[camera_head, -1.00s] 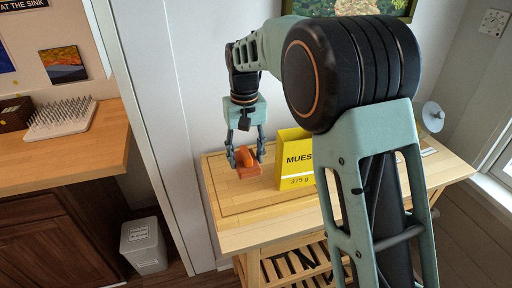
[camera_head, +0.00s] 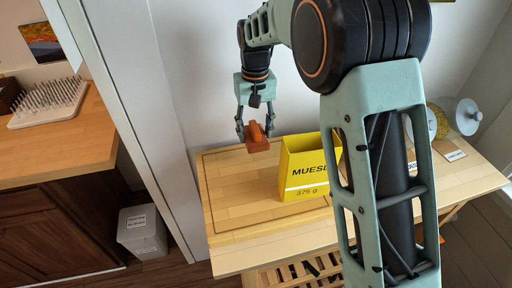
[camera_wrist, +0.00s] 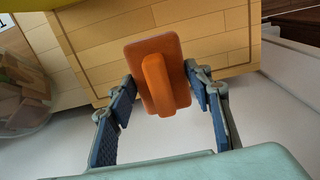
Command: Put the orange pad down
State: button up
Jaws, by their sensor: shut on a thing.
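The orange pad (camera_head: 257,146) is a flat block with a raised grip along its middle. My gripper (camera_head: 256,130) points down and is shut on it, with a finger at either side. In the head view the pad shows by the back left part of the wooden table (camera_head: 228,252), against the wall behind; its height above the top is hard to tell. In the wrist view the pad (camera_wrist: 137,62) lies between the fingertips (camera_wrist: 160,80), over the board's edge, with white wall below it in the picture.
A yellow muesli box (camera_head: 308,170) stands on the table right of the pad. A jar (camera_head: 438,122) and a small card (camera_head: 455,155) are farther right, partly behind my arm. The board's left part (camera_head: 235,195) is clear. A bin (camera_head: 142,232) stands on the floor at left.

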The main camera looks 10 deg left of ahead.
aim_at(256, 127)
jog(key=shift+f, duration=3.3)
jog(key=shift+f, duration=0.1)
jog(key=shift+f, duration=0.15)
jog(key=o, duration=1)
notch_tip(256, 127, up, 13)
jog(key=shift+f, duration=0.2)
jog(key=shift+d, duration=0.1)
